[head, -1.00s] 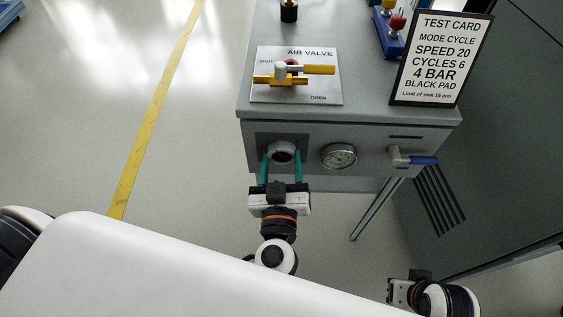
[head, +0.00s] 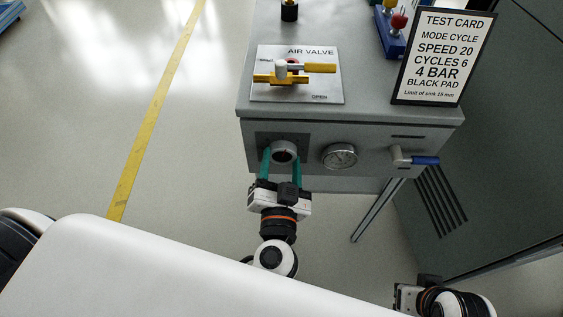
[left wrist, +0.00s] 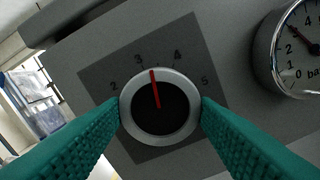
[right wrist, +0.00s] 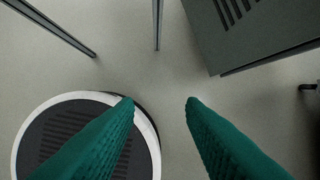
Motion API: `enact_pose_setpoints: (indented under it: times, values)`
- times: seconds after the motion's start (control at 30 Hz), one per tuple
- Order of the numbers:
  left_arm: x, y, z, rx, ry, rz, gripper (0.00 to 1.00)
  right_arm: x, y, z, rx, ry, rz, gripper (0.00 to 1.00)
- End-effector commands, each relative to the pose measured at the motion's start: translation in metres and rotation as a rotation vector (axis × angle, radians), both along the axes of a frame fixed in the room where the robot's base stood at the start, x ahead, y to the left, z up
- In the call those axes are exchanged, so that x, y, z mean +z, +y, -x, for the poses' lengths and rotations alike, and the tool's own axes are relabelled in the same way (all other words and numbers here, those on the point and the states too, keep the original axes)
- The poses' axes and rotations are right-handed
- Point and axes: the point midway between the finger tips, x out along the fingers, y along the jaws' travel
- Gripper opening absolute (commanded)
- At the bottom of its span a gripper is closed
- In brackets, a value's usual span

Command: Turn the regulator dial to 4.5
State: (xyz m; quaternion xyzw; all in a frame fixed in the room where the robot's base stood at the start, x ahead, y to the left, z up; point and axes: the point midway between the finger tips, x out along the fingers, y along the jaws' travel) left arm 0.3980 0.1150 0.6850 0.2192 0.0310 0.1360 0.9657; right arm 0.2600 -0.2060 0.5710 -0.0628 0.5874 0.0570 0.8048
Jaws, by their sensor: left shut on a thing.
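The regulator dial (head: 283,152) is a round knob on the cabinet's front panel. In the left wrist view the dial (left wrist: 160,108) has a pale ring, a dark face and a red pointer. The pointer stands between 3 and 4, slightly nearer 3. My left gripper (head: 282,160) is shut on the dial, with one green finger on each side; its fingers also show in the left wrist view (left wrist: 160,112). My right gripper (right wrist: 160,102) is open and empty over the floor; in the head view its arm is at the lower right.
A pressure gauge (head: 340,156) sits right of the dial, then a blue-handled lever (head: 424,160). The air valve (head: 292,70) with its yellow handle and the test card (head: 443,58) are on top. A round black-and-white object (right wrist: 85,135) lies below my right gripper.

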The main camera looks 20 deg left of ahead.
Motion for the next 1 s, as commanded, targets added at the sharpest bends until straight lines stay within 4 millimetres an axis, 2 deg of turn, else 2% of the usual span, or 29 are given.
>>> enact_pose_setpoints:
  times: [0.1, 0.37, 0.7, 1.0]
  values:
    - [0.001, 0.0, 0.0, -0.001, 0.031, -0.108, 0.31, 0.001, 0.0, -0.001, 0.0, -0.002, 0.0, 0.36]
    - [0.002, 0.0, 0.0, -0.001, 0.1, -0.346, 0.31, -0.03, 0.002, -0.011, 0.001, 0.017, 0.0, 0.36]
    - [0.002, 0.0, 0.0, -0.001, 0.185, -0.638, 0.31, -0.079, 0.004, -0.018, 0.006, 0.044, 0.001, 0.36]
    - [0.002, 0.0, 0.0, -0.002, 0.234, -0.812, 0.31, -0.115, 0.005, -0.017, 0.009, 0.06, 0.002, 0.36]
